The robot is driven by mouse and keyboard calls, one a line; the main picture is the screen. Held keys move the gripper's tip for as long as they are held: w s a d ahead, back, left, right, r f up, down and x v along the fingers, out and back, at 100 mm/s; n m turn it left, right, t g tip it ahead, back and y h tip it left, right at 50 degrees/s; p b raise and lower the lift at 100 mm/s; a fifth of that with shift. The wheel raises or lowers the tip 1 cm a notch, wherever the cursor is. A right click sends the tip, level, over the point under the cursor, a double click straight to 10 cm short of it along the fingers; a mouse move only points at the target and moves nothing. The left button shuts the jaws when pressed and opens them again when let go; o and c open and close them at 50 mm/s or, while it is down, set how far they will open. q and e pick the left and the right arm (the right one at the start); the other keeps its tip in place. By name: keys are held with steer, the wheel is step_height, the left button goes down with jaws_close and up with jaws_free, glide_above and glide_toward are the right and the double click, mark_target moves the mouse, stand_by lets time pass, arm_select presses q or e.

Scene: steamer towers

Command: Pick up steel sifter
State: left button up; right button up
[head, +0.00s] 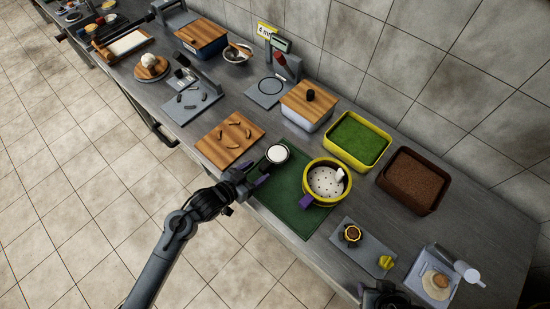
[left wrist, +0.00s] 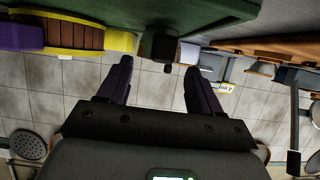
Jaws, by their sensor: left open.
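No thing is plainly a steel sifter. A pale grey cup with a side handle (head: 467,272), at the lower right of the head view, could be it, but I cannot tell. My left gripper (head: 257,175) is open and empty over the left part of the green mat (head: 302,220), far from that cup. A dark round container with a white top (head: 277,153) stands just beyond it. In the left wrist view, a dark block-like shape (left wrist: 161,44) shows ahead of my open fingers (left wrist: 160,75). My right gripper (head: 385,296) shows only partly at the bottom edge.
A yellow-rimmed steamer (head: 318,199) with a purple handle stands on the mat, right of my left gripper. A wooden board (head: 229,139) lies to the left. A green-filled yellow tray (head: 334,151) and a brown box (head: 380,181) stand behind. A grey slab (head: 350,259) lies in front.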

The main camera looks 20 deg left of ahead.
mark_target(268, 162)
arm_select(q)
steer(key=shift+f+b+x, duration=0.15)
steer(key=shift+b+x, duration=0.05)
steer(key=shift+x, duration=1.1)
steer(key=shift+f+b+x, duration=0.1)
steer(key=shift+b+x, duration=0.05)
steer(key=shift+x, duration=1.1)
steer(key=shift+a, duration=0.1)
jaws_close()
steer(key=shift+r, duration=0.15)
steer(key=shift+r, duration=0.6)
step_height(268, 162, up, 3)
steer(key=shift+f+p, duration=0.2)
steer(key=shift+p, duration=0.2)
steer(key=s+d+r, duration=0.4)
steer(key=d+r, duration=0.3)
steer(key=d, duration=0.3)
steer(key=shift+s+d, duration=0.35)
